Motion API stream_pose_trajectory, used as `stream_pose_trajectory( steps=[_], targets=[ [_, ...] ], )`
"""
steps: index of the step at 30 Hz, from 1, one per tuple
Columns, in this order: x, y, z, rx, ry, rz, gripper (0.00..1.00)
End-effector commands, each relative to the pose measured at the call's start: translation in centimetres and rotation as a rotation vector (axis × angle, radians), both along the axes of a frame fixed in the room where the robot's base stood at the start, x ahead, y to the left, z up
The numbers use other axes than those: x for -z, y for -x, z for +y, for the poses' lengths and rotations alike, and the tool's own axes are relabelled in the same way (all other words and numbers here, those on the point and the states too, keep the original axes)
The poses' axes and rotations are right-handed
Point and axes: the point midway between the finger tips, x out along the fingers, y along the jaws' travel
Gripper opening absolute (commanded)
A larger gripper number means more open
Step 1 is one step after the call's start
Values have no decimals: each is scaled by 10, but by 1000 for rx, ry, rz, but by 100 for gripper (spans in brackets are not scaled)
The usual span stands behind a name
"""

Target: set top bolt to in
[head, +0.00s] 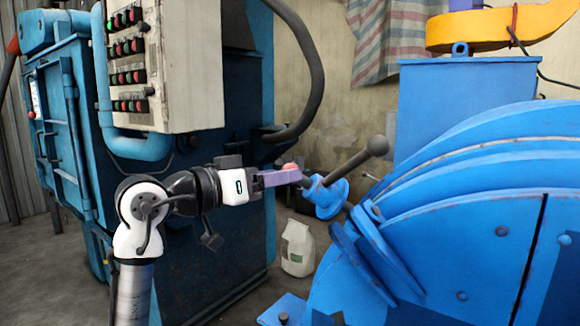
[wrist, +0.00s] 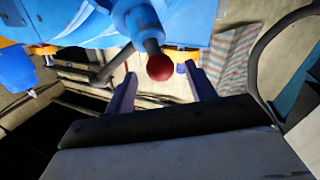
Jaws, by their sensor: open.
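The top bolt appears to be the blue round fitting (head: 325,196) on the near side of the blue drum housing. A short dark rod ending in a red ball (wrist: 160,67) sticks out of it toward the wrist camera. In the head view the red ball (head: 290,167) shows just above my fingers. My gripper (head: 296,177) reaches in from the left, roughly level. In the wrist view my gripper (wrist: 160,73) is open, with one purple finger on each side of the red ball. Contact cannot be seen. The bolt's inner end is hidden.
A dark lever with a ball end (head: 376,146) rises right of the fitting. The blue drum housing (head: 470,220) fills the right. A control box (head: 180,65) and blue cabinet stand behind my arm.

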Motion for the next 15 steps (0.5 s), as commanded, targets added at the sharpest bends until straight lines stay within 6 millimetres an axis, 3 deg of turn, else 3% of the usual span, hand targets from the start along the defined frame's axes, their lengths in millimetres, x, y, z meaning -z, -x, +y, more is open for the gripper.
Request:
stream_pose_trajectory(
  steps=[6, 15],
  targets=[
    [-1, -16, -22, 0, 1, -1, 55],
    [0, -20, -28, 0, 1, -1, 55]
  ],
)
